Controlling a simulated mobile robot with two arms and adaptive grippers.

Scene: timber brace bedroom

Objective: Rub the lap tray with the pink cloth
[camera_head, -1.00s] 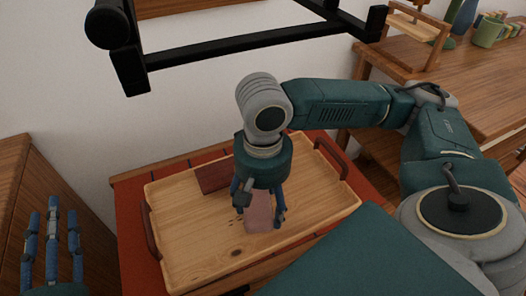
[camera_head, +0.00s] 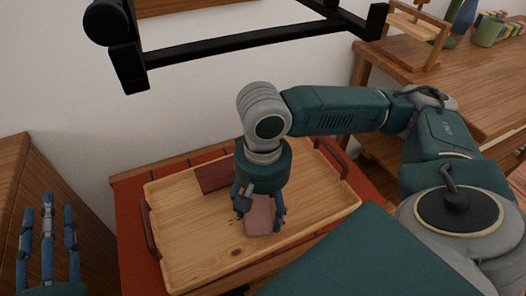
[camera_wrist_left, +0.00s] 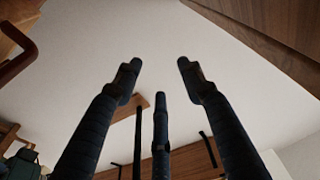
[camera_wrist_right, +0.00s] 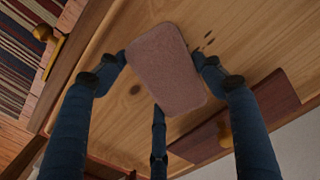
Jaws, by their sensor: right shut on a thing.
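The lap tray (camera_head: 190,240) is light wood with a raised rim and a dark red-brown handle at each end. The pink cloth (camera_head: 258,216) is a folded, rounded pad over the tray's middle, nearer its front edge. My right gripper (camera_head: 260,214) points down over the tray, shut on the pink cloth. In the right wrist view the cloth (camera_wrist_right: 168,68) sits between my fingers, against or just above the tray's floor (camera_wrist_right: 110,110); I cannot tell which. My left gripper (camera_head: 48,225) is raised at the lower left, fingers apart and empty, away from the tray; it also shows in the left wrist view (camera_wrist_left: 158,75).
A dark red-brown flat block (camera_head: 214,177) lies in the tray's back part. The tray rests on a red-orange covering (camera_head: 130,230). A wooden cabinet (camera_head: 25,190) stands at left. A wooden desk (camera_head: 470,95) with mugs (camera_head: 488,32) stands at right. A black frame (camera_head: 250,42) hangs above.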

